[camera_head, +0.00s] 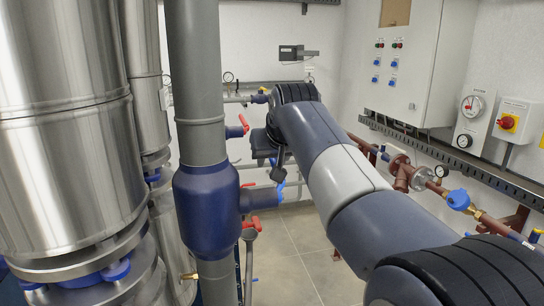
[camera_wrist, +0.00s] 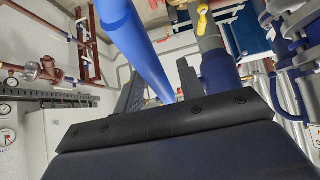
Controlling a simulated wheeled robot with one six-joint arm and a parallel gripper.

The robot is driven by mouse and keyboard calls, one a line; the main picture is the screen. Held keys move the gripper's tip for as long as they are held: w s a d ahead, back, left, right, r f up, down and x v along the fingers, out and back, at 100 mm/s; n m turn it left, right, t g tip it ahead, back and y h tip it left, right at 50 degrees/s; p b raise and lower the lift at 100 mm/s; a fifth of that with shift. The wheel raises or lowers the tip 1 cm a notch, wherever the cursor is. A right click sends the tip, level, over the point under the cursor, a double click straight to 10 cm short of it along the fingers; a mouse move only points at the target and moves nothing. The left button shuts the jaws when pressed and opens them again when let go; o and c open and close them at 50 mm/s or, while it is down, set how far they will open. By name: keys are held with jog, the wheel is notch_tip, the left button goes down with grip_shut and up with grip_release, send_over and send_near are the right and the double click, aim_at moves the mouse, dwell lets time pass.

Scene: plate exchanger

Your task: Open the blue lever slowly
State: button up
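The blue lever (camera_wrist: 137,45) is a long, smooth blue bar in the wrist view, running from the top edge down toward the space between my fingers. In the head view a small blue piece (camera_head: 281,188), seemingly the same lever, shows just below my gripper (camera_head: 278,168), in front of the pipes. In the wrist view my gripper (camera_wrist: 160,92) has its two dark fingers apart, one on each side of the lever's lower end, with gaps visible. Whether either finger touches the lever cannot be told. The lever's lower end is partly hidden by the dark gripper body.
A grey vertical pipe with a dark blue sleeve (camera_head: 207,210) stands left of my gripper. Red-handled valves (camera_head: 244,124) are close by. Brown pipes with a blue-capped fitting (camera_head: 458,199) and a control cabinet (camera_head: 408,60) line the right wall. The tiled floor (camera_head: 310,255) is clear.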

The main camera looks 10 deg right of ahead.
jog(key=shift+w+f, duration=0.1)
jog(key=shift+w, duration=0.4)
jog(key=shift+s+a, duration=0.1)
jog(key=shift+s, duration=0.1)
grip_shut()
